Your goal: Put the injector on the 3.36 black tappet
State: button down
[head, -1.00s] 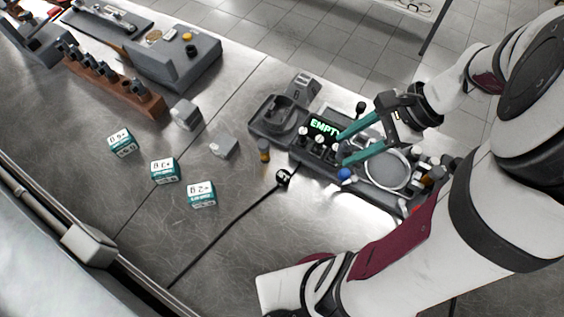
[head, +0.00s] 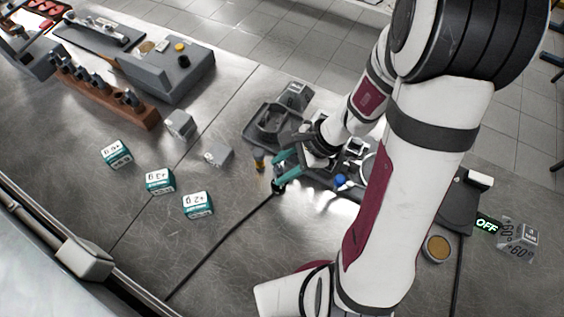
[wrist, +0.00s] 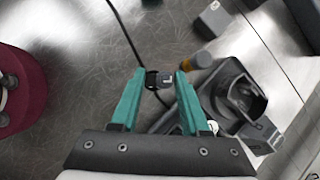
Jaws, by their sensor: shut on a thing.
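In the head view this piece (head: 278,187) shows beneath the fingertips, beside a black cable. I cannot tell whether it is the injector or a tappet. I can read no 3.36 marking. The row of black pieces on the station is mostly hidden behind my arm.
A small orange-and-dark piece (head: 259,160) stands close by the gripper, left of the station. Teal-and-white labelled boxes (head: 197,205) lie further left, with two grey blocks (head: 180,123) behind. A black cable (head: 225,238) crosses the bench. A lit OFF display (head: 487,225) is at right.

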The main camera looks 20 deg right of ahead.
jog(key=shift+c, duration=2)
grip_release()
jog(key=shift+f, duration=0.1)
jog(key=v, duration=1.2)
jog(key=s+a+r+n+g+h, duration=0.1)
jog(key=s+a+n+h, duration=0.1)
jog(key=s+a+n, duration=0.2)
jog(key=s+a+r+n+g+h, duration=0.1)
jog(key=s+a+n, duration=0.3)
jog(key=s+n, duration=0.5)
jog(key=shift+a+r+h, duration=0.4)
jog(key=shift+r+h, duration=0.25)
jog(key=shift+h, duration=0.05)
jog(key=shift+s, duration=0.1)
